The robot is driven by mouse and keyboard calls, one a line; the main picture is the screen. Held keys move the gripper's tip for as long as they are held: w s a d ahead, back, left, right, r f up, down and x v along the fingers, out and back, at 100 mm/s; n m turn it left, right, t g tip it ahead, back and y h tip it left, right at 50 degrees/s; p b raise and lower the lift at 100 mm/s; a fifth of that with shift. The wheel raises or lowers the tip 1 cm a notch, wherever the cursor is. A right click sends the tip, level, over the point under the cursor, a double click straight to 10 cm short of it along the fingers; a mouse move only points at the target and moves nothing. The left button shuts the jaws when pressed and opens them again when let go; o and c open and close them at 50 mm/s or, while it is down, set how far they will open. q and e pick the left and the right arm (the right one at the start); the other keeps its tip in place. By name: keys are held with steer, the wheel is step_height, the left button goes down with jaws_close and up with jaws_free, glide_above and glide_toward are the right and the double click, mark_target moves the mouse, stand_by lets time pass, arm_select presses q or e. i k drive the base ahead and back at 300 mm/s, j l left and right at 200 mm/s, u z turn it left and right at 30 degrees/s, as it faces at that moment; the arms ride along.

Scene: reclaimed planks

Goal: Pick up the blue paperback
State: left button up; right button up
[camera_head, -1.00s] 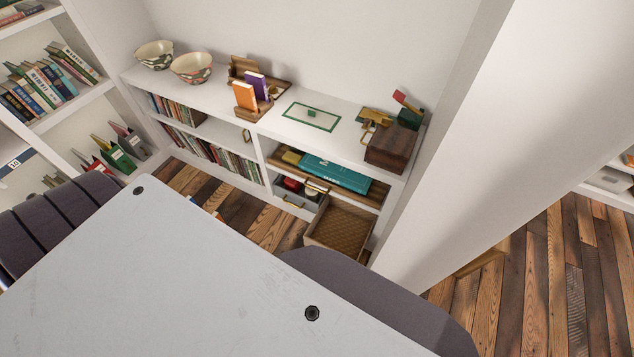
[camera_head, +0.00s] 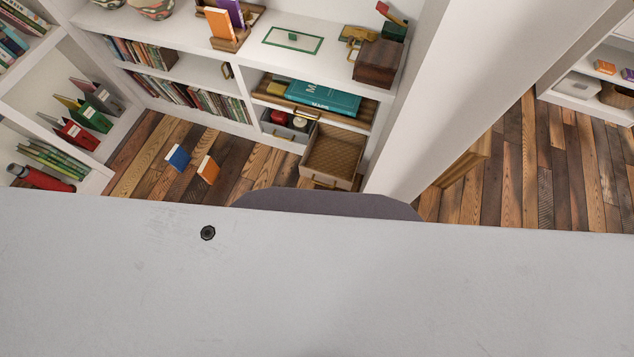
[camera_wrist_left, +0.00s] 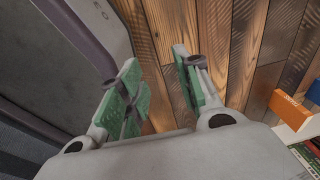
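The blue paperback (camera_head: 177,157) stands on the plank floor in the head view, in front of the low shelf and left of an orange book (camera_head: 208,169). My left gripper (camera_wrist_left: 157,85) shows only in the left wrist view. Its two green-padded fingers are apart, with only floor visible between them. At that view's right edge is an orange book (camera_wrist_left: 291,108), with a small piece of something blue (camera_wrist_left: 314,91) beside it; I cannot tell if this is the paperback. My right gripper is not in view.
The low white shelf (camera_head: 200,68) holds rows of books, a teal box (camera_head: 322,97) and an open drawer (camera_head: 334,157). A white pillar (camera_head: 425,100) stands right of it. A bookcase with binders (camera_head: 88,115) is at left. Plank floor (camera_head: 520,180) is clear at right.

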mark_target(177, 157)
steer(key=u, duration=1.7)
steer(key=i+j+z, duration=0.15)
steer(key=j, duration=0.15)
steer(key=i+j+z, duration=0.15)
steer(key=j, duration=0.15)
steer(key=i+j+z, duration=0.15)
steer(key=j, duration=0.2)
